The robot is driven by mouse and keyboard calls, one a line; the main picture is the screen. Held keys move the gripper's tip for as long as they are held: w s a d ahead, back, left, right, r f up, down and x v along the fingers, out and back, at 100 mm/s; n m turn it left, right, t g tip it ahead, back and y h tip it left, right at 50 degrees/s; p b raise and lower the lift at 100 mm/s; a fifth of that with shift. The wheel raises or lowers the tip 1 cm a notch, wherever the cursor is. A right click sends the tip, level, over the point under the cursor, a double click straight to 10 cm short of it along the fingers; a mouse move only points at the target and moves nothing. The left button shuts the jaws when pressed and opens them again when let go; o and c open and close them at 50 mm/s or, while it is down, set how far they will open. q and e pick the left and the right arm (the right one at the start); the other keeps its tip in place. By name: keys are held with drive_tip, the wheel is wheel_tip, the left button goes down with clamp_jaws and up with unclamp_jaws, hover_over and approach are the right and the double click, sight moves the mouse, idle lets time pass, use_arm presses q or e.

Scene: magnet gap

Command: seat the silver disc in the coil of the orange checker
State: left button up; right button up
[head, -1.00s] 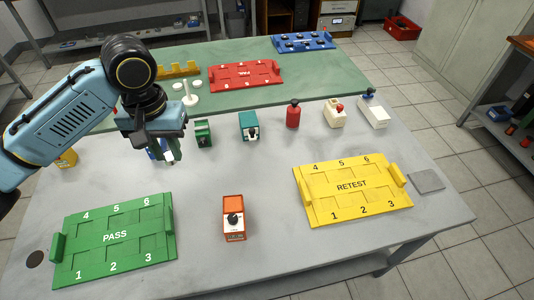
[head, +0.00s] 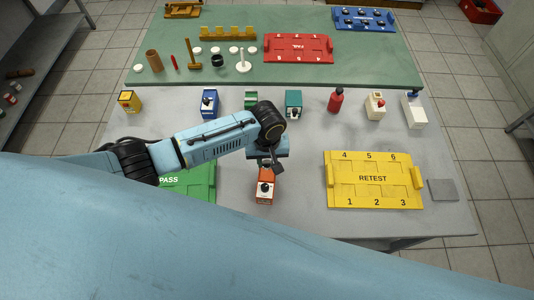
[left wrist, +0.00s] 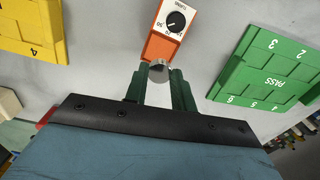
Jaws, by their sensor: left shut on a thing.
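The orange checker (head: 265,190) stands on the grey table near the front middle, with a white face and a black dial. My left gripper (head: 268,168) is right over that end. In the left wrist view its green fingers (left wrist: 160,74) are shut on the silver disc (left wrist: 158,72), which shows between the fingertips at the checker's orange end. The coil itself is hidden, and I cannot tell whether the disc touches it. My right gripper is not in view.
The green PASS tray (head: 195,184) lies left of the checker, partly behind my arm. The yellow RETEST tray (head: 372,172) lies right. The table between checker and yellow tray is clear.

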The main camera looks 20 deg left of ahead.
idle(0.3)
use_arm(q)
drive_tip(key=shift+d+r+p, duration=0.1)
drive_tip(key=shift+p, duration=0.4)
drive_tip(key=b, duration=0.3)
hover_over(267, 175)
drive_tip(key=shift+f, duration=2.45)
drive_tip(key=shift+f+b, duration=0.4)
drive_tip(key=shift+f, duration=0.05)
drive_tip(key=shift+f, duration=0.2)
drive_tip(key=o, duration=1)
drive_tip(key=shift+c, duration=0.5)
drive_tip(key=c, duration=0.4)
